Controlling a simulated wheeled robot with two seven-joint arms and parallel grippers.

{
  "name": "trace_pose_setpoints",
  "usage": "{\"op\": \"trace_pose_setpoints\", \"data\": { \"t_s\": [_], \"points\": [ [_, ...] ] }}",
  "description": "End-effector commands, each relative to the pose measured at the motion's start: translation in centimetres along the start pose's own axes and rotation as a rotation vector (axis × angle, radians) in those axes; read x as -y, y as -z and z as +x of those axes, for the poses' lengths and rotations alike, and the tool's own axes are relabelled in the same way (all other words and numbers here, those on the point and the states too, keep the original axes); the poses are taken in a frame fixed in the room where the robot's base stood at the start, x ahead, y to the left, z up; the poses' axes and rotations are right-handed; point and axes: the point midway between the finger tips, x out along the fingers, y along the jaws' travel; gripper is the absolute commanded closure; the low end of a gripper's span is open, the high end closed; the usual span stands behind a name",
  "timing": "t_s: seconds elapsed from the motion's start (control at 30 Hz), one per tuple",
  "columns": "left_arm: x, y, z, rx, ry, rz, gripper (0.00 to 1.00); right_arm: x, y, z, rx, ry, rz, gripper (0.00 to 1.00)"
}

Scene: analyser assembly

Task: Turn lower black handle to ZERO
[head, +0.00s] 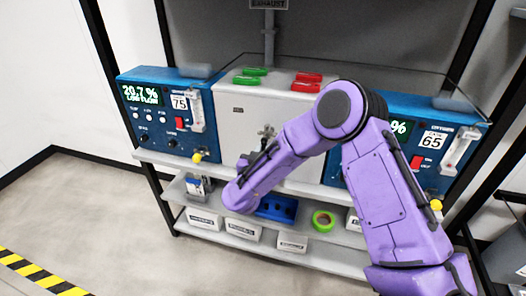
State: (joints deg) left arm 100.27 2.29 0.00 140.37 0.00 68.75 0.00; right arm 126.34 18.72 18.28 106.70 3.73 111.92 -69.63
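A white cabinet (232,115) stands mid-shelf between two blue analysers. A small metal valve fitting (266,131) shows on its front. I cannot make out a lower black handle; the area below the fitting is covered by my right arm. My purple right arm comes in from the lower right and bends down to the left across the cabinet. My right gripper (245,163) shows only as small dark parts near the cabinet's lower front. Its fingers are too small and hidden to tell open from shut, or whether they touch anything. My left gripper is not in view.
The left blue analyser (155,117) reads 20.7 %; the right one (460,140) is partly behind my arm. A green tape roll (323,220) and a blue tray (277,208) are below.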

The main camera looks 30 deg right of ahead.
Motion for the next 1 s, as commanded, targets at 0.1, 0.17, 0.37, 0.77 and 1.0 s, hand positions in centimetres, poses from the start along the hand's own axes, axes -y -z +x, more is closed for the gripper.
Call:
{"op": "trace_pose_setpoints", "data": {
  "t_s": [0.1, 0.17, 0.37, 0.77, 1.0],
  "points": [
    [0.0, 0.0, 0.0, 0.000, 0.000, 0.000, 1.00, 0.0, 0.0, 0.0, 0.000, 0.001, 0.000, 1.00],
    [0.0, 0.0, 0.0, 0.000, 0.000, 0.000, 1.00, 0.0, 0.0, 0.0, 0.000, 0.001, 0.000, 1.00],
    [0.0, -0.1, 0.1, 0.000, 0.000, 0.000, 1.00, 0.1, 0.0, -0.1, 0.000, 0.001, 0.030, 1.00],
    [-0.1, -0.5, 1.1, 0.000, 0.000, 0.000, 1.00, 0.9, -0.1, -0.1, 0.000, 0.002, 0.297, 1.00],
    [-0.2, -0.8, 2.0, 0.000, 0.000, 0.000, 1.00, 1.5, 0.1, -0.1, 0.001, 0.001, 0.526, 1.00]
  ]
}}
